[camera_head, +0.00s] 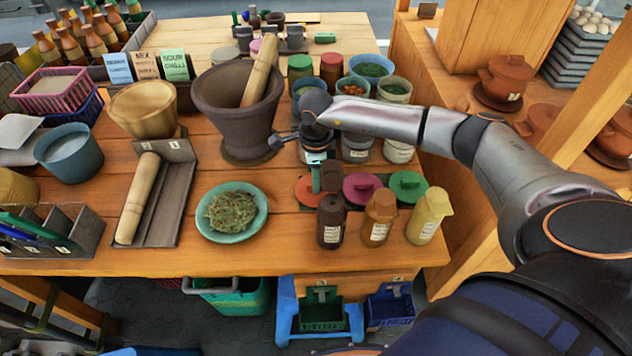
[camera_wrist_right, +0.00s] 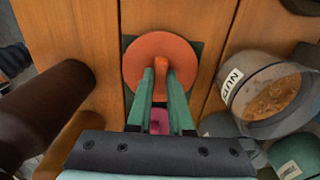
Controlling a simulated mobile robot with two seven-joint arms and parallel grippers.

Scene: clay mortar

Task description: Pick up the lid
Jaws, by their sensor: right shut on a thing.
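The orange-red lid (camera_head: 304,192) is at the left of a row of flat lids near the front of the table, and it also shows in the right wrist view (camera_wrist_right: 142,74). My right gripper (camera_wrist_right: 161,68) is shut on this lid's raised handle, reaching from above. The lid looks level over a dark square pad (camera_wrist_right: 203,52); I cannot tell whether it touches it. A magenta lid (camera_head: 352,190) and a green lid (camera_head: 409,186) lie to its right. My right forearm and wrist cover part of the scene in the head view. My left gripper is not in view.
Dark (camera_head: 330,230), orange (camera_head: 379,225) and yellow (camera_head: 428,220) bottles stand in front of the lids. A jar labelled NUTS (camera_wrist_right: 235,85) stands close by. A dark mortar (camera_head: 230,120) with a pestle and a teal plate of herbs (camera_head: 211,236) are to the left.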

